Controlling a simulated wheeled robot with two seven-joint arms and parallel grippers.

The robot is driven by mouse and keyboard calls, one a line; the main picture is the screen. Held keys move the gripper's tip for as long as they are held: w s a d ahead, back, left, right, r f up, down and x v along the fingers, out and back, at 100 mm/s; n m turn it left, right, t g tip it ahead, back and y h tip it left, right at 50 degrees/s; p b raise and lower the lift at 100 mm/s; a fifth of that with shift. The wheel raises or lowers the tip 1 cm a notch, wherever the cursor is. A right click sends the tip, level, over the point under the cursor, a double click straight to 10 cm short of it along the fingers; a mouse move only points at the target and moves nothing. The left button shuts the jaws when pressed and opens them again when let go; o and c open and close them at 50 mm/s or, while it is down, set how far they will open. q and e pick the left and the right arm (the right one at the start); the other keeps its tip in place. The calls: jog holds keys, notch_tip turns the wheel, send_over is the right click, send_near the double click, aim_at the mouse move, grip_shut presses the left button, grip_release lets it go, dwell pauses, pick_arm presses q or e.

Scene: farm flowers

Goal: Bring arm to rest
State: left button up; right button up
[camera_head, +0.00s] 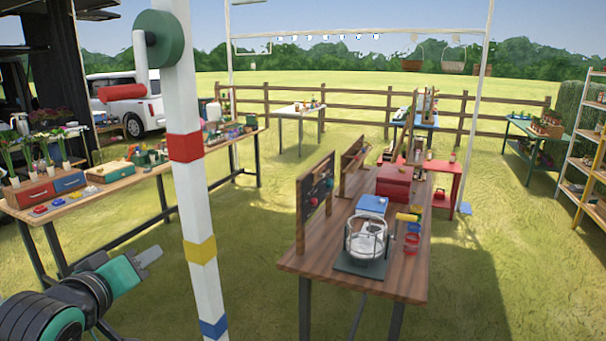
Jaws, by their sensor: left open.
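My left arm comes in from the lower left, dark with teal parts. My left gripper (152,257) is open and empty, above the grass to the left of the white post. No object is between its fingers, and it appears apart from the post and tables. My right arm and right gripper are not in the picture.
A white post (196,225) with red, yellow and blue bands stands close, just right of my left gripper. A long flower table (95,202) runs along the left. Open grass (500,275) lies right.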

pick_arm(q)
jog(key=s+d+f+m+g, duration=0.1)
jog(key=s+f+m+g, duration=0.2)
jog(key=f, duration=0.9)
jog(key=s+d+f+m+g, duration=0.1)
jog(key=s+d+f+g, duration=0.15)
jog(key=s+f, duration=0.7)
jog(key=s+d+f+m+g, duration=0.1)
jog(key=s+f+m+g, duration=0.15)
jog(key=s+f, duration=0.5)
jog(key=s+d+f+m+g, duration=0.1)
jog(key=s+f+g, duration=0.35)
jog(key=f, duration=0.55)
notch_tip(320, 180, down, 33)
jog(key=s, duration=0.3)
jog(key=s+a+f+g, duration=0.1)
jog(key=s+a+f, duration=0.1)
jog(key=s+f, duration=0.7)
jog(key=s+a+f+y, duration=0.1)
jog(key=s+f, duration=0.7)
jog(key=s, duration=0.1)
jog(key=shift+a+f+m+g, duration=0.35)
jog(key=shift+a+f, duration=0.05)
jog(key=shift+d, duration=0.1)
